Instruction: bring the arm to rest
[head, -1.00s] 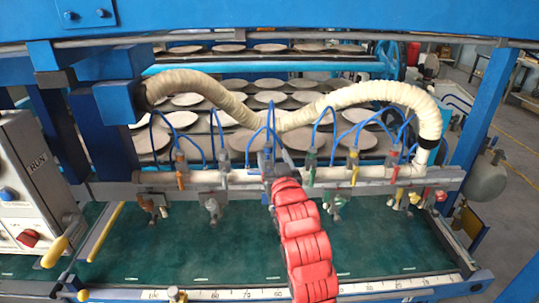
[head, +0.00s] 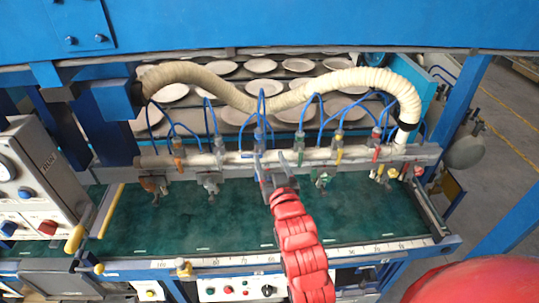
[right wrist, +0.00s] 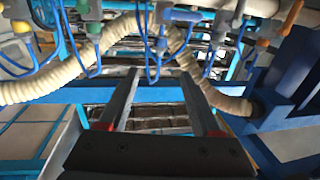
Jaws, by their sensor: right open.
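My right arm, in red links, rises from the bottom middle of the head view. Its grey gripper (head: 278,178) is in front of the pale horizontal pipe with the valves, over the green bed. Whether it touches the pipe cannot be told. In the right wrist view its two long fingers (right wrist: 158,72) are spread apart, with nothing between them. My left gripper is in neither view.
The plate dryer's pipe (head: 220,159) carries several valves and blue tubes. A ribbed cream hose (head: 335,82) arches above it. The green bed (head: 220,222) is clear. A control box (head: 45,175) stands left; plates (head: 260,65) lie behind.

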